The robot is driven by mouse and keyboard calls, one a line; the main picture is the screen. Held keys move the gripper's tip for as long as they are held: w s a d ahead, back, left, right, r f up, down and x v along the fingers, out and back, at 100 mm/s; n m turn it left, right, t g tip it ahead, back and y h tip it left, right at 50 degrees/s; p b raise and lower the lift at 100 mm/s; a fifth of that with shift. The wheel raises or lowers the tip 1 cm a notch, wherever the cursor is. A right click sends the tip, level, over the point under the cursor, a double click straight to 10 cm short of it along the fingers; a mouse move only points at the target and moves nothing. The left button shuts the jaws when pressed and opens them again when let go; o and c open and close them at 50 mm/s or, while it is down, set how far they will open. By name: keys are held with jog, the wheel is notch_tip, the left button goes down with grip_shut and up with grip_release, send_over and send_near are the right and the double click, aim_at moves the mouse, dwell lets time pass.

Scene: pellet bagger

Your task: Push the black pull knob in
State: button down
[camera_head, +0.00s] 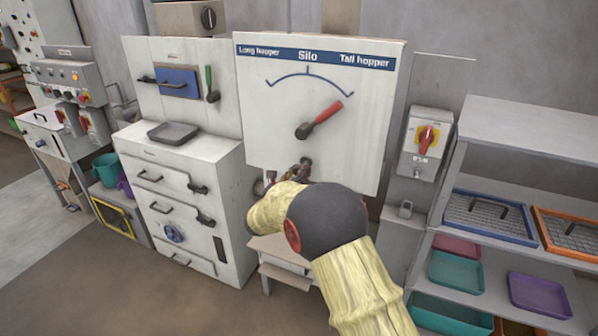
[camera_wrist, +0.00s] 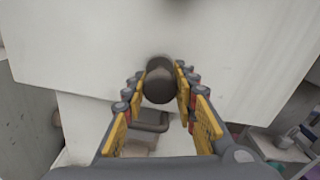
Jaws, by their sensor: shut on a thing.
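The black pull knob (camera_wrist: 159,88) shows in the wrist view as a dark round knob on a pale panel. My gripper (camera_wrist: 158,74) has its two yellow-padded fingers on either side of the knob and is shut on it. In the head view my gripper (camera_head: 300,170) is at the lower part of the white Silo panel (camera_head: 265,120). The knob cannot be made out there behind my gripper and arm. How far the knob stands out from its panel is hard to tell.
A red-handled pointer (camera_head: 322,119) sits on the Silo panel above my gripper. A dark handle (camera_wrist: 152,122) lies just below the knob in the wrist view. A red and yellow switch (camera_head: 427,137) and a shelf with trays (camera_head: 455,270) stand to the right, a drawer cabinet (camera_head: 160,215) to the left.

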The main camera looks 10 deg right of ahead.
jog(key=shift+w, duration=0.1)
jog(key=shift+p+x, duration=0.3)
jog(key=shift+x, duration=0.9)
jog(key=c, duration=1.4)
grip_release()
jog(key=v, duration=1.2)
